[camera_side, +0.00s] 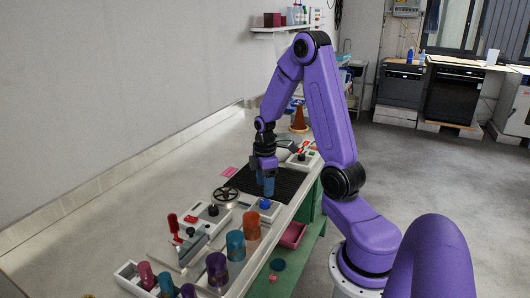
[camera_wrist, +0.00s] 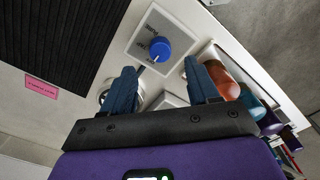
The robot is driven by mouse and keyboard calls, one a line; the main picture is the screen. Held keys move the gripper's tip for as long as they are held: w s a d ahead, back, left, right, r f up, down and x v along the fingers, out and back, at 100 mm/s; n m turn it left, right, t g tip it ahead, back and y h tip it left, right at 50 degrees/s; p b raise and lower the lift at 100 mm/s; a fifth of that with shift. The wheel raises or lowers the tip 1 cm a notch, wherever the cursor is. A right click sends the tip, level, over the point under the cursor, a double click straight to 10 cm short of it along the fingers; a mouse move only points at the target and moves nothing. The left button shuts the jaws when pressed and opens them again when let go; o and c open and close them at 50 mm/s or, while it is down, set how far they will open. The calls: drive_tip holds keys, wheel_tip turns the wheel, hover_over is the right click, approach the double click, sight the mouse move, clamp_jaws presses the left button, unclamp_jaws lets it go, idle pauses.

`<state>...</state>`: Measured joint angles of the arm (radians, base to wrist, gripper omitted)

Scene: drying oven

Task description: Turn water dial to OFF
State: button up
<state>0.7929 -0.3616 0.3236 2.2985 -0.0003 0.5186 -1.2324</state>
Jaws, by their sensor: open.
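The water dial is a round blue knob (camera_wrist: 160,49) on a grey square plate (camera_wrist: 184,26) with printed labels, too small to read surely. In the side view the blue dial (camera_side: 265,203) sits on the bench near its front edge. My gripper (camera_wrist: 163,88) is open, with two blue fingers apart and nothing between them. In the wrist view the dial lies beyond the fingertips, between their lines. In the side view my gripper (camera_side: 265,190) hangs pointing down, just above and close to the dial. I cannot tell whether they touch.
A black ribbed mat (camera_side: 262,180) lies behind the dial. A handwheel (camera_side: 226,195) and a red lever (camera_side: 173,225) stand nearby. An orange cylinder (camera_side: 252,224), a teal cylinder (camera_side: 235,245) and a purple cylinder (camera_side: 217,269) line the bench's front edge. A pink label (camera_wrist: 41,86) lies on the bench.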

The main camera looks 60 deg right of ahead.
sight(265, 201)
wheel_tip(265, 201, up, 12)
idle(0.4)
drive_tip(key=s+a+n, duration=0.2)
drive_tip(key=s+a, duration=0.1)
drive_tip(key=a, duration=1.4)
drive_tip(key=s+a+f, duration=0.1)
drive_tip(key=s+a, duration=0.3)
drive_tip(key=s, duration=0.3)
drive_tip(key=s+a+n, duration=0.1)
drive_tip(key=s+a, duration=0.4)
drive_tip(key=s, duration=0.3)
drive_tip(key=shift+a+f, duration=0.15)
drive_tip(key=shift+f, duration=0.2)
